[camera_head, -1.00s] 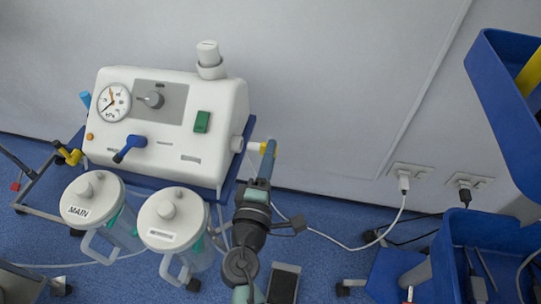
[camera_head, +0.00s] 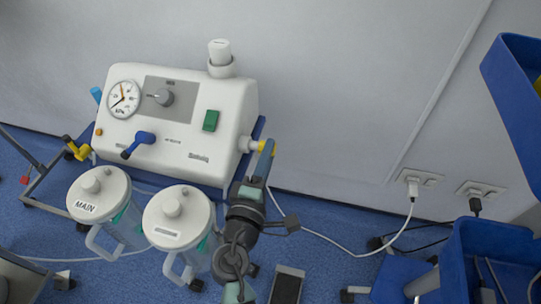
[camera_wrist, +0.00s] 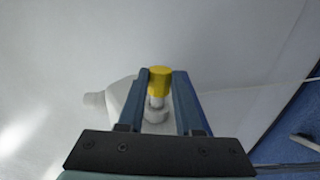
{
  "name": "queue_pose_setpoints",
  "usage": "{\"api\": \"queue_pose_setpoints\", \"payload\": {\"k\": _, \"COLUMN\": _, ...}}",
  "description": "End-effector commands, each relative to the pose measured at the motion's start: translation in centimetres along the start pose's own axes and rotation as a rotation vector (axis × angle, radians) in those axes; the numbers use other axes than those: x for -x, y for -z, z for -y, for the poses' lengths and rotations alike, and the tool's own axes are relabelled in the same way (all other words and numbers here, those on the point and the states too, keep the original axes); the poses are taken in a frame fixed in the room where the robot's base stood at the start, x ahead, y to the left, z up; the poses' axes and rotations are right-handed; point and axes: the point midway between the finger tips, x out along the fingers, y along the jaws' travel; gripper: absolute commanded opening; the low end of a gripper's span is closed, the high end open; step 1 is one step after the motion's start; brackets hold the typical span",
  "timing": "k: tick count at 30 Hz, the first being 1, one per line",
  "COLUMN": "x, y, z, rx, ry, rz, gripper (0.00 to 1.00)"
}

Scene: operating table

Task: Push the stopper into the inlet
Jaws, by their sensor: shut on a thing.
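The stopper has a yellow head (camera_head: 266,147) and a pale stem. It lies sideways at the right side of the white suction machine (camera_head: 190,160). The inlet (camera_head: 244,144) is a short pale collar on that side, and the stem lines up with it and appears to meet it. How deep the stem sits, I cannot tell. My gripper (camera_head: 268,150) is shut on the stopper. In the wrist view the yellow head (camera_wrist: 160,74) sits between both fingers (camera_wrist: 160,90), with the grey stem below it and a pale ring behind.
Two lidded jars stand in front of the machine, one marked MAIN (camera_head: 98,195), the other (camera_head: 178,220) close left of my arm. A white knob (camera_head: 220,55) tops the machine. Blue bins (camera_head: 490,255) stand at right. Cables run to wall sockets (camera_head: 418,178).

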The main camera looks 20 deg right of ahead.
Motion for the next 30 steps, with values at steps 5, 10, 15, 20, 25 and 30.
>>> {"api": "queue_pose_setpoints", "payload": {"k": 5, "x": 0.1, "y": 1.0, "z": 0.0, "rx": -0.002, "ry": -0.002, "rz": -0.013, "gripper": 0.00}}
{"api": "queue_pose_setpoints", "payload": {"k": 10, "x": 0.1, "y": 0.9, "z": -0.1, "rx": -0.001, "ry": -0.001, "rz": -0.011, "gripper": 0.61}}
{"api": "queue_pose_setpoints", "payload": {"k": 15, "x": 0.1, "y": 0.8, "z": -0.1, "rx": -0.001, "ry": -0.001, "rz": -0.008, "gripper": 0.69}}
{"api": "queue_pose_setpoints", "payload": {"k": 20, "x": 0.1, "y": 0.7, "z": 0.0, "rx": -0.001, "ry": 0.000, "rz": -0.007, "gripper": 0.69}}
{"api": "queue_pose_setpoints", "payload": {"k": 25, "x": 1.5, "y": 0.8, "z": 0.1, "rx": 0.000, "ry": 0.002, "rz": -0.009, "gripper": 0.69}}
{"api": "queue_pose_setpoints", "payload": {"k": 30, "x": 5.0, "y": 0.8, "z": 0.1, "rx": 0.000, "ry": 0.003, "rz": -0.011, "gripper": 0.69}}
